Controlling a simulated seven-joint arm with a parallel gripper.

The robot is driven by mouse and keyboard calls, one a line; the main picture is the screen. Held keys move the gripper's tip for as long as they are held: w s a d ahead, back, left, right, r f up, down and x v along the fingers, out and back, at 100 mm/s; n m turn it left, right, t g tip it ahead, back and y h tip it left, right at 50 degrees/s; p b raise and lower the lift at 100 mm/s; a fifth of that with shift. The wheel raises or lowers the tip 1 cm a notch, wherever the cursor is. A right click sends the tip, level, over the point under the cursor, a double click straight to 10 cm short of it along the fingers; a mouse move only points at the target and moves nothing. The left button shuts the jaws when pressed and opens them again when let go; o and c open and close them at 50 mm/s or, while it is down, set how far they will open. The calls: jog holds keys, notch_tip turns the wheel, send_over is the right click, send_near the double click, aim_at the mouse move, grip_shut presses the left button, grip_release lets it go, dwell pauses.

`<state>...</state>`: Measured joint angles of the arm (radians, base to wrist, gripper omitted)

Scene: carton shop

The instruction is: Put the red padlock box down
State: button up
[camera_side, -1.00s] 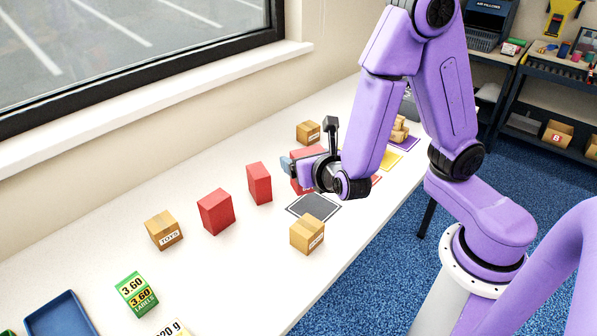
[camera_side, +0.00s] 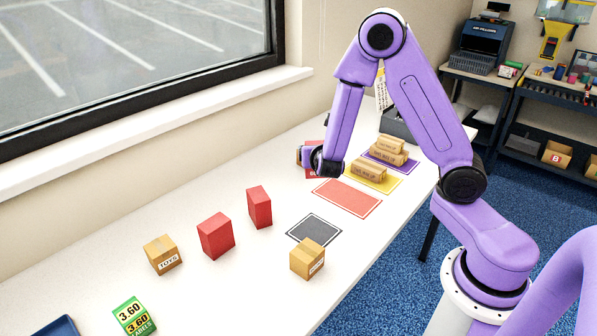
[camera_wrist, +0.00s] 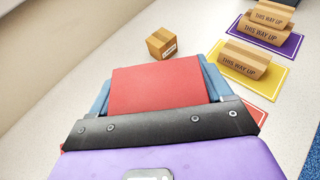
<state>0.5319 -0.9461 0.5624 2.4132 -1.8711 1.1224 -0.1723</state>
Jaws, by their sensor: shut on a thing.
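My gripper (camera_side: 318,160) is shut on a red box (camera_wrist: 155,88), with a blue finger on each side of it in the wrist view. In the side view, only slivers of this red box (camera_side: 312,173) show around my wrist. I cannot make out a padlock mark on it, nor whether it touches the table. The red mat (camera_side: 347,197) with a white border lies empty, nearer the side camera than my gripper. A corner of it shows beside my gripper in the wrist view (camera_wrist: 256,114).
A cardboard box (camera_wrist: 161,43) stands just beyond the held box. Cartons stand on the yellow mat (camera_side: 390,185) and purple mat (camera_side: 412,164). The dark grey mat (camera_side: 314,230) is empty. Two red boxes (camera_side: 215,236) (camera_side: 259,207) and two cardboard boxes (camera_side: 163,254) (camera_side: 307,258) stand nearer.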

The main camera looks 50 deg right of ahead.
jog(key=shift+w+d+f, duration=0.3)
jog(key=shift+w+f, duration=1.1)
jog(key=shift+f, duration=0.35)
jog(key=shift+w+d+f, duration=0.25)
jog(key=shift+w+f, duration=1.1)
jog(key=shift+f, duration=0.4)
jog(key=shift+w+d+f, duration=0.3)
jog(key=shift+w+f, duration=1.1)
jog(key=shift+f, duration=0.35)
jog(key=shift+f, duration=0.6)
jog(key=o, duration=1.2)
jog(key=shift+c, duration=0.2)
jog(key=shift+r, duration=0.55)
jog(key=v, duration=1.2)
